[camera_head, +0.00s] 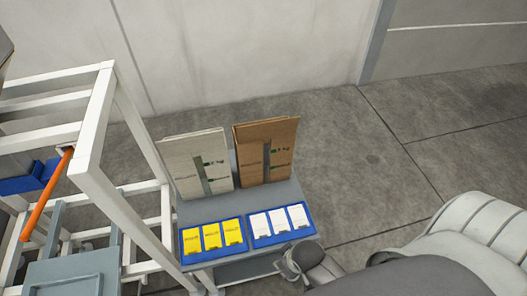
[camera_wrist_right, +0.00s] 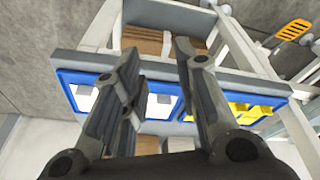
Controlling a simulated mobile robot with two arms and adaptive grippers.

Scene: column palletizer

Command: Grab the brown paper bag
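The brown paper bag (camera_head: 266,152) stands upright, folded flat, at the back right of a grey table in the head view. It has green print and a grey strip down its front. My right gripper (camera_head: 290,262) is in front of the table's right front corner, apart from the bag. In the right wrist view, my right gripper (camera_wrist_right: 157,58) has its fingers spread with nothing held between them. A small brown patch (camera_wrist_right: 148,145) beyond the trays there looks like the bag, mostly hidden by the fingers. My left gripper is not in view.
A whitish paper bag (camera_head: 190,172) stands left of the brown one. Blue trays with yellow cards (camera_head: 212,237) and white cards (camera_head: 280,221) line the table's (camera_head: 291,190) front. A white frame (camera_head: 92,140) with an orange bar (camera_head: 45,195) stands left. Floor right of the table is clear.

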